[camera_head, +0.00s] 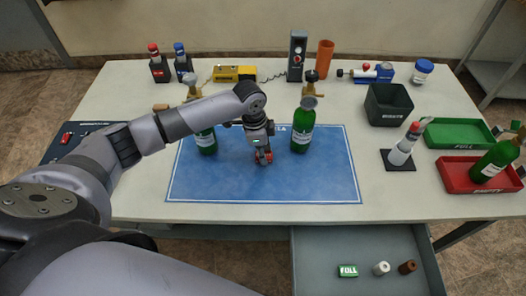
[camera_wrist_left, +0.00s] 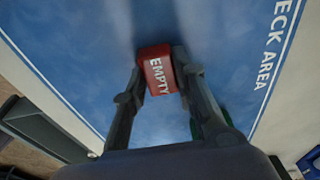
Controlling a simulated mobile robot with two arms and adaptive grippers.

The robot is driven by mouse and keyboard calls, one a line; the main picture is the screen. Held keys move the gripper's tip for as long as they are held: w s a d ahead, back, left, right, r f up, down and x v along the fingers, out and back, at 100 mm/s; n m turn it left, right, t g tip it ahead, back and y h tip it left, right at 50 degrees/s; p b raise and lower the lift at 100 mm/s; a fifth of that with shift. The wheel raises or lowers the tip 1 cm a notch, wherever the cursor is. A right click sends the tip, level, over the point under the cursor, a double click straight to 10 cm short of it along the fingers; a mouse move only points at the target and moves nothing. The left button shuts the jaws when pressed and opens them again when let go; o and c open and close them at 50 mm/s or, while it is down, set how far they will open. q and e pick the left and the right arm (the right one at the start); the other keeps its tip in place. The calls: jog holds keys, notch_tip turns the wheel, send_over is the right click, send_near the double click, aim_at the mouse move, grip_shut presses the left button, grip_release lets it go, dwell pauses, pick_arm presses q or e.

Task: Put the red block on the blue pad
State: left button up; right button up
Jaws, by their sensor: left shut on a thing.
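The red block (camera_wrist_left: 157,70), marked EMPTY, is between the fingertips of my left gripper (camera_wrist_left: 160,78) in the left wrist view. My left gripper (camera_head: 263,158) is shut on it over the middle of the blue pad (camera_head: 320,185) in the head view. The block shows only as a small red patch there. I cannot tell whether it touches the pad (camera_wrist_left: 80,40) or hangs just above it. My right gripper is not in view.
Green bottles stand at the pad's back left (camera_head: 205,140) and back right (camera_head: 301,135), either side of my gripper. A red tray (camera_head: 460,184) with a bottle, a green tray (camera_head: 455,133) and a dark bin (camera_head: 388,107) are at right. An open drawer (camera_head: 330,262) is in front.

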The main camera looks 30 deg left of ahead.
aim_at(257, 155)
pick_arm(q)
jog(key=o, duration=0.5)
jog(key=shift+f, duration=0.15)
jog(key=o, duration=0.4)
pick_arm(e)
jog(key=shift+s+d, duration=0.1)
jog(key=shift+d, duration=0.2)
pick_arm(q)
jog(key=shift+o, duration=0.2)
notch_tip(257, 155, up, 12)
jog(key=a, duration=0.1)
jog(key=shift+s+a+b, duration=0.3)
jog(key=shift+s+b, duration=0.1)
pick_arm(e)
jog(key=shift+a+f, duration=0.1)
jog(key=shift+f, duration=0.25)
